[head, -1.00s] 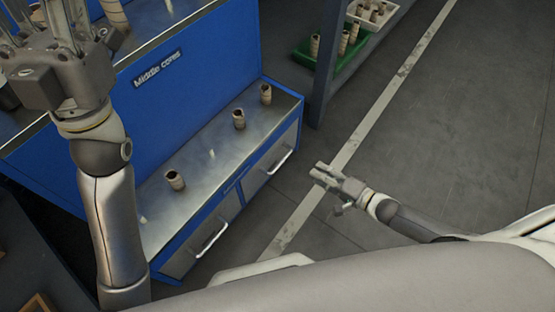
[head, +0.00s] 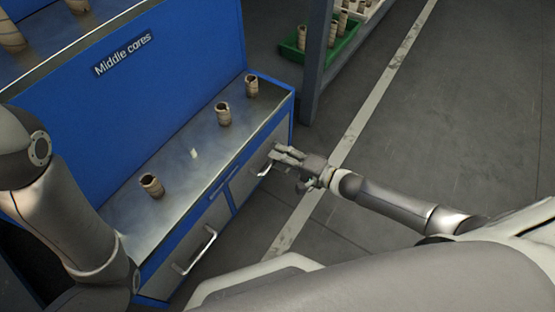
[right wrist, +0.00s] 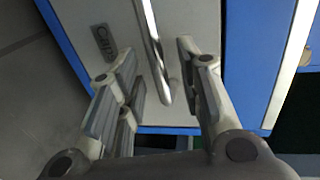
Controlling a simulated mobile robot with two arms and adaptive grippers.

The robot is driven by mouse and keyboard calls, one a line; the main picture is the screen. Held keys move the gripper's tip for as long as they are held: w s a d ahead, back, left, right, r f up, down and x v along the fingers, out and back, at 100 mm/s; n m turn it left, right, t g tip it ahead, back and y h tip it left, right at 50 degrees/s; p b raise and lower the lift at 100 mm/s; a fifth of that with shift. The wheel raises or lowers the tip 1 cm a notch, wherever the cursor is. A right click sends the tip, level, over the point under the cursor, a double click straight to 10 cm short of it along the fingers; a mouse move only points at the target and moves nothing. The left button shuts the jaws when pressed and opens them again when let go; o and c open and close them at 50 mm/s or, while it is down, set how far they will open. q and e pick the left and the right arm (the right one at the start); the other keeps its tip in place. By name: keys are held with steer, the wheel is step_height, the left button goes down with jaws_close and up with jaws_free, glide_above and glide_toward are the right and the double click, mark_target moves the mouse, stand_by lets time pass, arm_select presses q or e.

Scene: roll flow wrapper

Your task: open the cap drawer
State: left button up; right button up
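The cap drawer (head: 245,180) is the right-hand drawer of the blue bench and looks shut. Its front (right wrist: 110,15) fills the middle of the right wrist view, with a small grey label, partly legible, at left. Its metal handle (right wrist: 151,45) runs between my finger pads in that view, also showing in the head view (head: 265,168). My right gripper (head: 278,152) is at this handle, and its fingers (right wrist: 160,75) are open on either side of it, with gaps visible. My left gripper is out of frame; only its arm shows at the left.
A second drawer (head: 190,240) with its own handle is to the left. Several brown cores, such as this one (head: 152,185), stand on the metal bench top (head: 175,160). A grey post (head: 316,60) and green tray (head: 340,40) are behind. Floor at right is clear.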

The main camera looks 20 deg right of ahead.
steer(key=shift+x, duration=0.85)
jaws_close()
